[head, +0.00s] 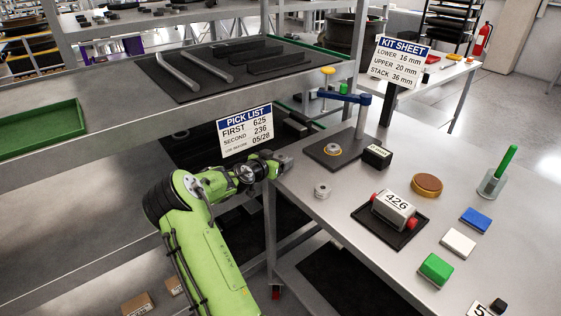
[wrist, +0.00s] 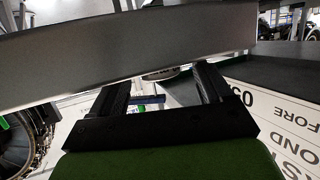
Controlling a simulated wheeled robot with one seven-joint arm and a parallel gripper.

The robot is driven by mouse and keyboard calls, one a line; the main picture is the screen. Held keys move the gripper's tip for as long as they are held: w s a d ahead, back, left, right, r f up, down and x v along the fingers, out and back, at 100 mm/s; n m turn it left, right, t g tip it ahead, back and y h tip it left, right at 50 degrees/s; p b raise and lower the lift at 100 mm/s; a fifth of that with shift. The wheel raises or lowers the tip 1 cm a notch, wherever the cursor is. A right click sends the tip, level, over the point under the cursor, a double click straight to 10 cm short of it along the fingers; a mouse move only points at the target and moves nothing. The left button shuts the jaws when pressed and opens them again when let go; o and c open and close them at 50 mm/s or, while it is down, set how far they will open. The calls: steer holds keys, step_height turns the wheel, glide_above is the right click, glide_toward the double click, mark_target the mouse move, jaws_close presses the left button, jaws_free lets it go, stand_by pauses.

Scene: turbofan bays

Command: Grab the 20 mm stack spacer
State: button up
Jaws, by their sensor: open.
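No spacer is readably marked 20 mm. A small silver ring (head: 322,190) lies on the right-hand table near its left edge. Another ring, with a yellowish rim (head: 332,150), sits on a dark square plate (head: 350,143) with a post. A black block (head: 377,155) beside the plate has a white label too small to read. My gripper (head: 284,166) is at the table's left edge, left of the plate and apart from the rings. In the wrist view my gripper (wrist: 160,88) is open, with nothing between its fingers; a grey slab crosses beyond them.
The kit sheet (head: 399,62) reads lower 16, upper 20, stack 36 mm. The pick list sign (head: 246,129) stands just behind my arm. The left bench (head: 110,95) flanks my arm.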

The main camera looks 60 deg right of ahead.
steer(key=shift+a+r, duration=0.1)
steer(key=c, duration=1.3)
steer(key=shift+r, duration=0.15)
